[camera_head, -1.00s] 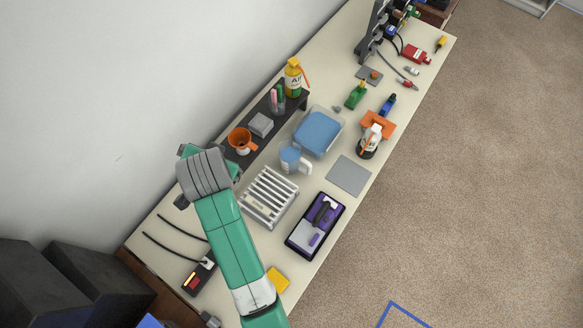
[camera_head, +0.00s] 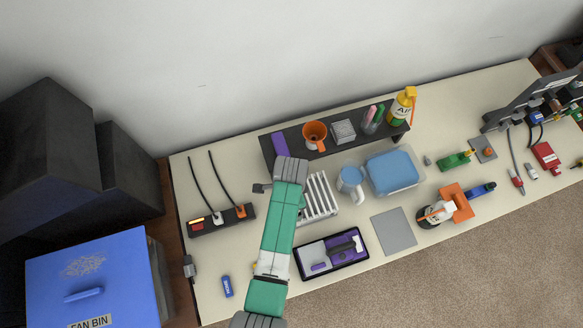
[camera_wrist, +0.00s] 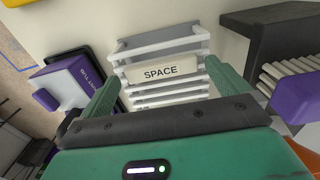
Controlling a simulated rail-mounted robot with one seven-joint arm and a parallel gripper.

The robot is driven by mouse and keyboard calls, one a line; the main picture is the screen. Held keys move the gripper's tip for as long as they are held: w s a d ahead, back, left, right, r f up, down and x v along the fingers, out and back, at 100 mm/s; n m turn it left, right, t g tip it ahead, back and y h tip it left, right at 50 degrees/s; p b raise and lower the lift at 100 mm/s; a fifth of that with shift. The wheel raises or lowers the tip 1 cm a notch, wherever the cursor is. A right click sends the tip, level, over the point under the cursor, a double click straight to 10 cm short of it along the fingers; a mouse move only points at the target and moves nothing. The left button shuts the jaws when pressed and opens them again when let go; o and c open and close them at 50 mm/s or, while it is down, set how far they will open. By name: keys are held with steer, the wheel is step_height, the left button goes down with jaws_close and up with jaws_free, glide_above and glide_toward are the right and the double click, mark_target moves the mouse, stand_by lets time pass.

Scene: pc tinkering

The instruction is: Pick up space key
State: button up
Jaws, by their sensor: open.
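The space key (camera_wrist: 174,72) is a long cream bar marked "SPACE", lying across a white slatted rack (camera_wrist: 160,45) in the wrist view. My gripper (camera_wrist: 166,74) is open, with one green finger on each side of the key's ends. The key appears between the fingers, with no clear contact; how far the fingertips are from it is hard to tell. In the head view the rack (camera_head: 320,197) stands mid-table, partly covered by my arm, and the key cannot be made out there.
A black shelf (camera_head: 340,150) runs behind the rack, with a purple box (camera_head: 280,146) at its left end. A blue cup (camera_head: 350,184) stands right of the rack, and a black tray with purple parts (camera_head: 331,275) lies in front. A power strip (camera_head: 222,221) is to the left.

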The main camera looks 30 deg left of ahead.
steer(key=shift+f, duration=0.65)
steer(key=shift+c, duration=0.4)
steer(key=c, duration=0.7)
